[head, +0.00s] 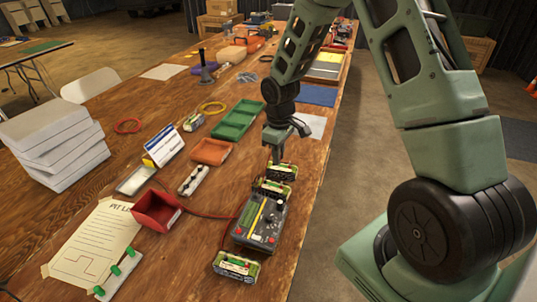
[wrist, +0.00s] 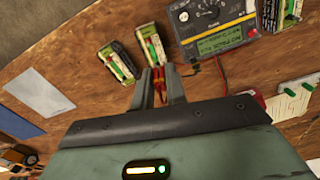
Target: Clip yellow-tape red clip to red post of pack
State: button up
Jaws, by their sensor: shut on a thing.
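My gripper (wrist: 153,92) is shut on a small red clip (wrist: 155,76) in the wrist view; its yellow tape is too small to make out. The clip is at the near end of a green-and-black pack (wrist: 154,42) with a yellow label. I cannot tell whether it touches the pack's red post. A second similar pack (wrist: 118,63) lies to its left. In the head view my gripper (head: 276,160) points down over the packs, with one pack (head: 282,172) behind and another (head: 271,188) in front. The grey charger (head: 262,219) has a green screen and leads.
Another pack (head: 236,265) lies in front of the charger. A red bin (head: 157,210) stands to the left, with a red lead running by it. A green tray (head: 237,121), an orange tray (head: 211,151) and a paper sheet (head: 92,245) lie on the wooden table.

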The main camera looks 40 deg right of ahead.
jog(key=shift+w+d+f+n+b, duration=0.2)
jog(key=shift+d+f+n, duration=0.2)
jog(key=shift+f, duration=0.2)
jog(key=shift+w+d+f+n+b, duration=0.1)
jog(key=shift+d+f+n+b, duration=0.1)
jog(key=shift+d+f+n, duration=0.3)
jog(key=shift+w+d+f+n+b, duration=0.2)
jog(key=shift+d+f, duration=0.15)
jog(key=shift+f, duration=0.35)
jog(key=shift+s+f, duration=0.1)
jog(key=shift+f, duration=0.15)
jog(key=shift+f+b, duration=2.2)
jog(key=shift+f, duration=1.05)
jog(key=shift+f, duration=0.2)
jog(key=o, duration=0.8)
